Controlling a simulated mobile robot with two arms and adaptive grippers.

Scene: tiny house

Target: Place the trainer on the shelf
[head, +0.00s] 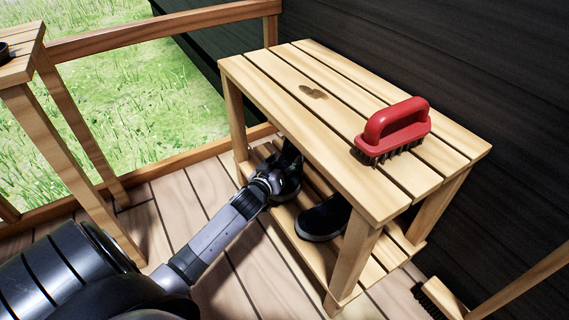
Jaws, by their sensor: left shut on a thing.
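The shelf is a slatted wooden bench with a top (262,84) and a lower slatted shelf (308,258). My left arm reaches in from the left, and my left gripper (287,180) is between the top and the lower shelf, near the bench's left end. It is shut on a dark thing, seemingly a trainer (291,153), mostly hidden by the gripper and the bench top. Whether this touches the lower shelf I cannot tell. A black shoe (322,218) sits on the lower shelf to the right of the gripper, partly under the top. My right gripper is out of view.
A red-handled brush (396,128) stands on the bench top. A wooden table (24,60) and railing (165,32) are at left, a dark wall (440,50) behind. Another brush (440,300) lies at lower right.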

